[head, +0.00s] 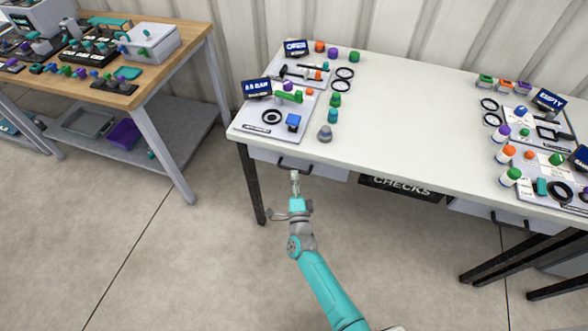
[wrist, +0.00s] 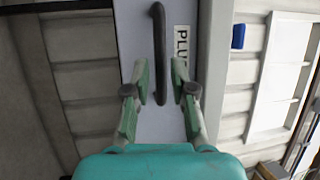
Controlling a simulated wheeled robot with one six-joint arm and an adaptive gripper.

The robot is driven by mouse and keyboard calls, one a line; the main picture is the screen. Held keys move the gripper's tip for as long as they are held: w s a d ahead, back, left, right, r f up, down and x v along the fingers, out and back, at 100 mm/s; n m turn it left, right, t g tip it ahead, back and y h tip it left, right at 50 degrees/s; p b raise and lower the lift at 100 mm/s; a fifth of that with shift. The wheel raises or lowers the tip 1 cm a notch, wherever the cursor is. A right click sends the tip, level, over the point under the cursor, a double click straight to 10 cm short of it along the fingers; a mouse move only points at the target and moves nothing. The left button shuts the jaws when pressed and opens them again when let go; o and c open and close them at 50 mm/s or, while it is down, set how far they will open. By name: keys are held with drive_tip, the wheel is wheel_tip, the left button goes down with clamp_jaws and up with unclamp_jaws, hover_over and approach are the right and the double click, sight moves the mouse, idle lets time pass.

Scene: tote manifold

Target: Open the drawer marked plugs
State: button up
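The plugs drawer (head: 325,172) is a pale front under the left end of the white table and looks shut. Its dark bar handle (head: 293,168) shows in the head view. In the wrist view, the drawer front (wrist: 131,30) carries the dark handle (wrist: 158,50) and a white label (wrist: 181,43) reading "PLU", the rest hidden by a finger. My gripper (head: 295,176) is just in front of the handle. In the wrist view my gripper (wrist: 160,75) is open, with a green-padded finger on each side of the handle. I cannot tell whether they touch it.
The white tabletop (head: 420,120) above holds small fittings at both ends. A wooden bench (head: 165,72) stands at left. Floor in front is clear.

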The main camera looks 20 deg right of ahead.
drive_tip(key=shift+x, duration=1.85)
drive_tip(key=shift+s, duration=0.1)
clamp_jaws()
